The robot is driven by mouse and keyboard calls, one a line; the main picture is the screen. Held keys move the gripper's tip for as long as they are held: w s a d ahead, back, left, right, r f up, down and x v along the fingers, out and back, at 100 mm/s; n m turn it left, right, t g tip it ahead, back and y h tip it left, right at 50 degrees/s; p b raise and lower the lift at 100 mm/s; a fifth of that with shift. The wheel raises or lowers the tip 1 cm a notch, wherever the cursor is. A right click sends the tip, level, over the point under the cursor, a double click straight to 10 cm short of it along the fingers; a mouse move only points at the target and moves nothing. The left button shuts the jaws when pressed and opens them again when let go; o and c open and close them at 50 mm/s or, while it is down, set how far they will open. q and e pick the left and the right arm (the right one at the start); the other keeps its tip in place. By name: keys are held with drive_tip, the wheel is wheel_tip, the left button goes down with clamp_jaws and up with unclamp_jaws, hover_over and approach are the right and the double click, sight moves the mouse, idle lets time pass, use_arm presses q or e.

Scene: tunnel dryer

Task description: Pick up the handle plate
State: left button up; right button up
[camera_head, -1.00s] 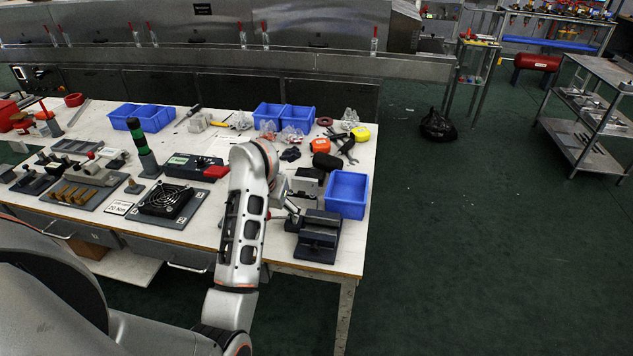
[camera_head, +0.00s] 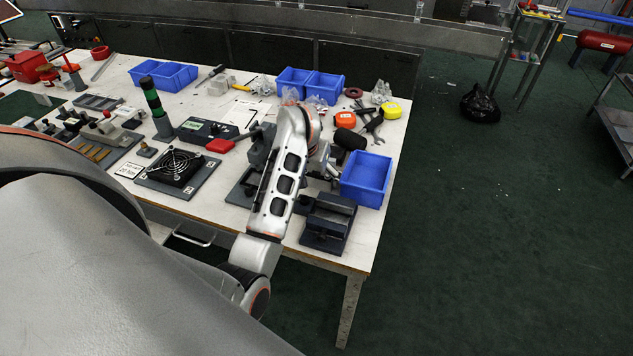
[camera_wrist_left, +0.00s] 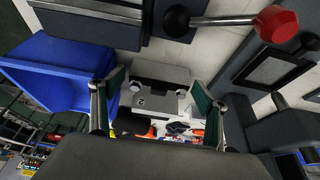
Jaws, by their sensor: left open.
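A light grey metal piece with small round holes (camera_wrist_left: 155,76), which looks like the handle plate, lies between my left fingers in the left wrist view. My left gripper (camera_wrist_left: 157,98) is open, with one green-padded finger on each side of the piece. I cannot tell whether the fingers touch it. In the head view my left gripper (camera_head: 324,168) is mostly hidden behind my arm, near the table's right end, between the dark vise-like fixture and the blue bins. The plate cannot be made out clearly there. My right gripper is in neither view.
A blue bin (camera_head: 366,178) stands close to the right of my gripper, and a dark fixture (camera_head: 328,222) sits at the front edge. A lever with a red knob (camera_wrist_left: 276,23) shows in the wrist view. Tape measures and tools lie behind.

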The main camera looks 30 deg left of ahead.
use_arm(q)
drive_tip(key=shift+x, duration=1)
drive_tip(key=shift+w+r, duration=0.1)
drive_tip(key=c, duration=1.1)
